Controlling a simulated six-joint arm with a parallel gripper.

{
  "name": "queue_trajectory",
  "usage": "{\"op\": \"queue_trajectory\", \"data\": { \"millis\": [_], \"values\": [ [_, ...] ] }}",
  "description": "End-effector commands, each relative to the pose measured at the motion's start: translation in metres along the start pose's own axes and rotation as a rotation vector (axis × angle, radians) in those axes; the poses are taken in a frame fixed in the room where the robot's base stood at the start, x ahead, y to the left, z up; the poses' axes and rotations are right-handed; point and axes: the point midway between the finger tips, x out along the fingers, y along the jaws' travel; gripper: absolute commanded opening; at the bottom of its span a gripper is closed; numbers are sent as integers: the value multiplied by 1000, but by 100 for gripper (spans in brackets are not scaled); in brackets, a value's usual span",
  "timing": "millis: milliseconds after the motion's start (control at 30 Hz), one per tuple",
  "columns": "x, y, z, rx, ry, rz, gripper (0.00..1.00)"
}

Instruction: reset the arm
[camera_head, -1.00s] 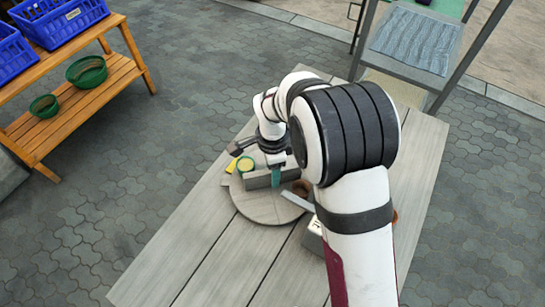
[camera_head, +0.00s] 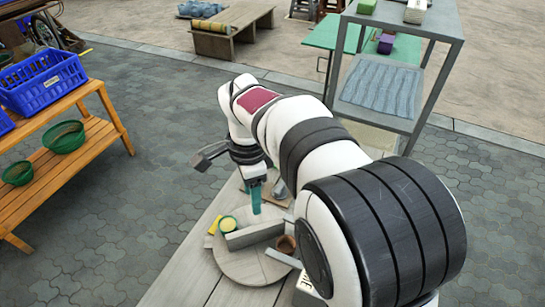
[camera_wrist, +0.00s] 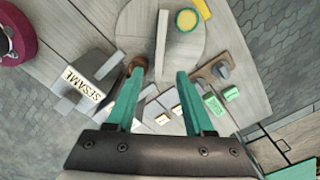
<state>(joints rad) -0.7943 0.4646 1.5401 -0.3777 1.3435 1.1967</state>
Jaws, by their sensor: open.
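My gripper (camera_head: 256,207) hangs over the far part of the grey plank table (camera_head: 185,275), its teal fingers apart. In the wrist view the fingers (camera_wrist: 161,74) are spread with nothing held between them. Below is a round grey board (camera_head: 248,268) with a grey slab (camera_head: 255,235) standing on it. A green-rimmed round dish with yellow contents (camera_head: 228,225) and a yellow piece (camera_head: 213,227) are beside the slab. A brown cup (camera_head: 286,244) sits at the board's right side. A box marked SESAME (camera_wrist: 85,86) is beside the board.
The wrist view shows green blocks (camera_wrist: 214,105) and a brown piece with grey lumps (camera_wrist: 208,75). A wooden shelf (camera_head: 60,165) with a blue crate (camera_head: 45,82) and green bowls stands left. A metal rack (camera_head: 447,25) stands behind right. Paving lies between.

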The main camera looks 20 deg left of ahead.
Motion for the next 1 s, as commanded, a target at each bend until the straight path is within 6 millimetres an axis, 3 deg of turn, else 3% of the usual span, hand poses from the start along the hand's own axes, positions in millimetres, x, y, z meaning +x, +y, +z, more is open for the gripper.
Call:
{"op": "queue_trajectory", "data": {
  "millis": [67, 167, 267, 333, 433, 533, 667, 1000],
  "values": [
    [0, 1, -1, 0, 0, 0, 52],
    [-13, 21, -23, -11, -11, -2, 52],
    [-38, 86, -70, -59, -41, -10, 52],
    [-48, 149, -93, -108, -66, -26, 52],
    [-46, 233, -97, -183, -94, -62, 52],
    [-32, 286, -83, -246, -105, -96, 52],
    [-20, 311, -70, -289, -109, -117, 52],
    [-19, 313, -69, -298, -111, -118, 52]
  ]
}}
